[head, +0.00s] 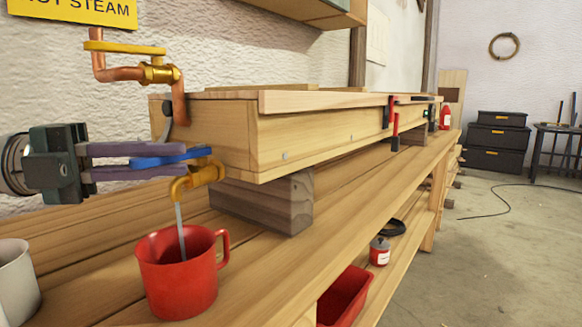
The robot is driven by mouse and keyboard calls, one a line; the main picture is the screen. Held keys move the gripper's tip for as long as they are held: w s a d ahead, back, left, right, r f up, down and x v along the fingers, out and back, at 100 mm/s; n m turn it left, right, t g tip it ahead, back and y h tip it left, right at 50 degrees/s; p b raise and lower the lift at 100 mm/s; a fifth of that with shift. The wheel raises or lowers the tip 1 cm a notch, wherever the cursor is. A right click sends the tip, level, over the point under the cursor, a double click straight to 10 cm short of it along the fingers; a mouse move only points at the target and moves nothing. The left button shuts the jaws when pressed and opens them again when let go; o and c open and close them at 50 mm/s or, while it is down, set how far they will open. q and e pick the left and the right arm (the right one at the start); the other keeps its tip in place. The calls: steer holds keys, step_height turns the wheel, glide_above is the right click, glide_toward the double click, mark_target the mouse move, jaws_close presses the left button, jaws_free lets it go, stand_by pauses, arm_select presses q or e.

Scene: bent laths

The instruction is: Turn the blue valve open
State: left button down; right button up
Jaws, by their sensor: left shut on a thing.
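The blue valve handle (170,157) sits on a brass tap (200,176) at the near end of the long wooden box (330,128). My left gripper (185,158) comes in from the left with its fingers shut on the blue handle. A thin grey stream (180,228) runs from the tap's spout down into a red mug (180,280) on the bench below. My right gripper is not in view.
A copper pipe with a yellow-handled valve (155,72) rises behind my left gripper. A grey-white mug (14,285) stands at the lower left. A wooden block (270,203) supports the box on the bench (330,220). A red tray (343,297) is on the lower shelf.

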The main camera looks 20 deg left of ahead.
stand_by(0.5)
arm_select(q)
steer(key=c, duration=0.9)
jaws_free()
